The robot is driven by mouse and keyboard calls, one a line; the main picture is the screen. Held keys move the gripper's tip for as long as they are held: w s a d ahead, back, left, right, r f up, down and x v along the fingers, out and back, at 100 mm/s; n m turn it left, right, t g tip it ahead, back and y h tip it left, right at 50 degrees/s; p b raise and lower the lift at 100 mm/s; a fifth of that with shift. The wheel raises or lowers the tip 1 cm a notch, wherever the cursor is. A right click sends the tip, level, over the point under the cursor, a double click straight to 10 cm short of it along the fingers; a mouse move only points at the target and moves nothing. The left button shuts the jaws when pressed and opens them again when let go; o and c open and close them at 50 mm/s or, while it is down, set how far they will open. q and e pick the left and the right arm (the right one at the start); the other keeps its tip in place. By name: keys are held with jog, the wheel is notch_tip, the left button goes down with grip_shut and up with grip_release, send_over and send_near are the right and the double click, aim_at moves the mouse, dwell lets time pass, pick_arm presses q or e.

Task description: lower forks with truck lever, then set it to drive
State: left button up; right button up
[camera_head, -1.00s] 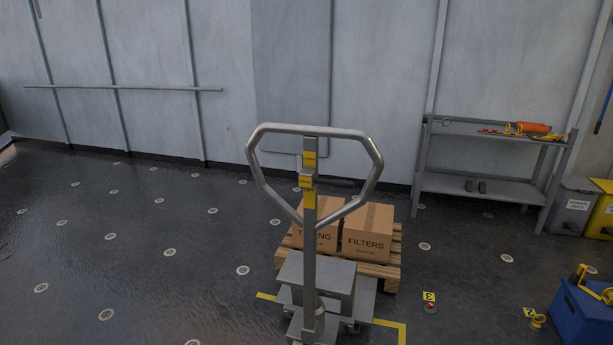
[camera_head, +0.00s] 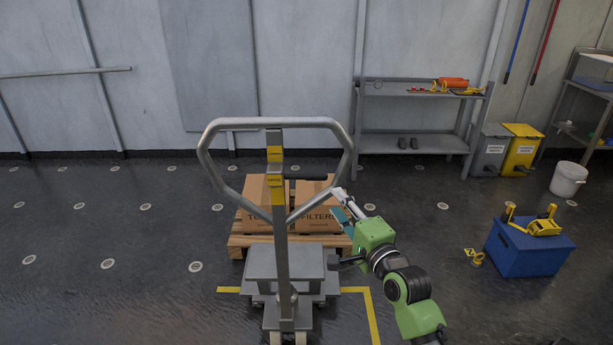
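The pallet truck's grey handle loop (camera_head: 207,165) stands upright in front of me on its post (camera_head: 281,250). Yellow labels mark the upper post. A short dark lever (camera_head: 306,178) sticks out to the right from the post, inside the loop. My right gripper (camera_head: 341,197) is just right of the loop's lower right side, below and right of the lever tip. It looks close to the loop; contact is unclear. Its finger opening cannot be made out, and nothing shows held in it. My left gripper is not in view.
Behind the truck, cardboard boxes (camera_head: 318,226) sit on a wooden pallet (camera_head: 240,241). A blue case (camera_head: 528,260) stands at right. A grey shelf (camera_head: 415,143) and bins (camera_head: 521,150) line the back wall. Floor at left is clear.

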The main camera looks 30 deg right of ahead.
aim_at(318, 179)
jog(key=w, duration=0.3)
jog(key=w+d+p, duration=0.1)
jog(key=w, duration=0.7)
jog(key=shift+d+p, duration=0.4)
jog(key=shift+w+d, duration=0.1)
jog(key=shift+w, duration=0.65)
grip_shut()
